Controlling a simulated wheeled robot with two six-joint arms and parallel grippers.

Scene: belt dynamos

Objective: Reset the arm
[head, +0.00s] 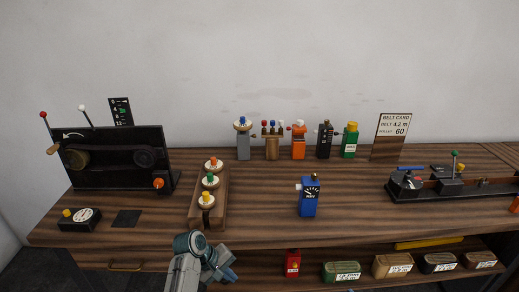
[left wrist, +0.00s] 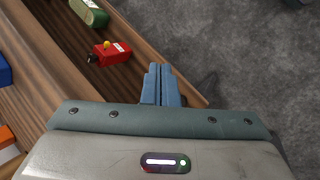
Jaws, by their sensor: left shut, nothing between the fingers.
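My left gripper (head: 222,272) shows at the bottom of the head view, in front of the bench's front edge. In the left wrist view its blue fingers (left wrist: 161,84) are shut together with nothing between them. They point over the edge of the wooden shelf, with grey floor beyond. A red block with a yellow knob (left wrist: 112,53) lies on the shelf left of the fingertips, apart from them. My right gripper is not in view.
The wooden bench (head: 265,200) holds a black belt machine (head: 110,155) at left, a blue dial block (head: 309,196) in the middle and a black rail device (head: 450,185) at right. Several small blocks stand along the back. The lower shelf holds several labelled boxes (head: 393,266).

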